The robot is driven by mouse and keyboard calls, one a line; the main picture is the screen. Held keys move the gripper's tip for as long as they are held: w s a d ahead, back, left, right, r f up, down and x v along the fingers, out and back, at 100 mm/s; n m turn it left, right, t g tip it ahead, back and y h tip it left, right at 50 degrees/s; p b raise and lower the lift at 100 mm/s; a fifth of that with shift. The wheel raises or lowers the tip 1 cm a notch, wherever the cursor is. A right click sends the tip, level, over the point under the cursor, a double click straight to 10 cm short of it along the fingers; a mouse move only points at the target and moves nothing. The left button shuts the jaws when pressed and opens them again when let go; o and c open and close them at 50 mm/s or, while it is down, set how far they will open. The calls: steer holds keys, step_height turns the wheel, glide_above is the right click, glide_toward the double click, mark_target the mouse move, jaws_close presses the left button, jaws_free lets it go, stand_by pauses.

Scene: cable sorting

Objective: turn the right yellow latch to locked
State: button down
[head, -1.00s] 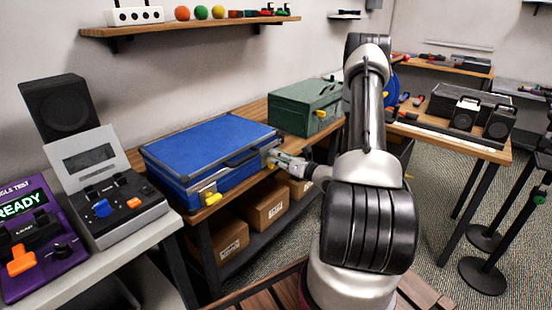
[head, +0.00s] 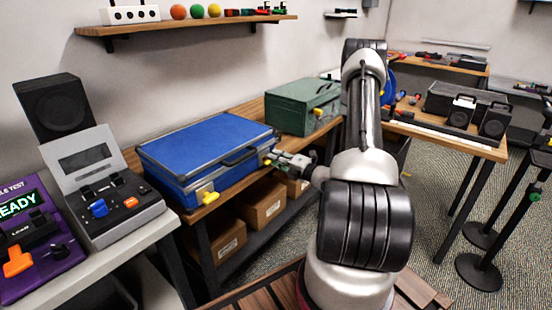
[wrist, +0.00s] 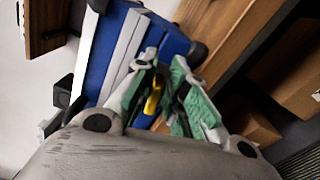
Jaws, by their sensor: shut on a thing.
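A blue case (head: 205,145) lies closed on the wooden bench, with its dark handle on the front edge. The right yellow latch is at the case's front right corner, mostly covered by my gripper (head: 271,158) in the head view. In the wrist view the yellow latch (wrist: 153,98) shows between the green finger pads of my gripper (wrist: 164,68). My gripper is shut on this latch. The exact angle of the latch is hard to tell. The left yellow latch (head: 207,198) sticks out at the case's front left.
A green case (head: 303,105) stands behind and right of the blue one. Cardboard boxes (head: 262,206) sit on the shelf under the bench. A grey test console (head: 105,190) stands at left. A wall shelf (head: 190,25) hangs above.

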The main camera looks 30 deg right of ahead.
steer(key=shift+f+m, duration=0.3)
steer(key=shift+m, duration=0.8)
steer(key=c, duration=1.4)
jaws_free()
steer(key=shift+c, duration=0.2)
steer(key=shift+d, duration=0.1)
steer(key=v, duration=1.2)
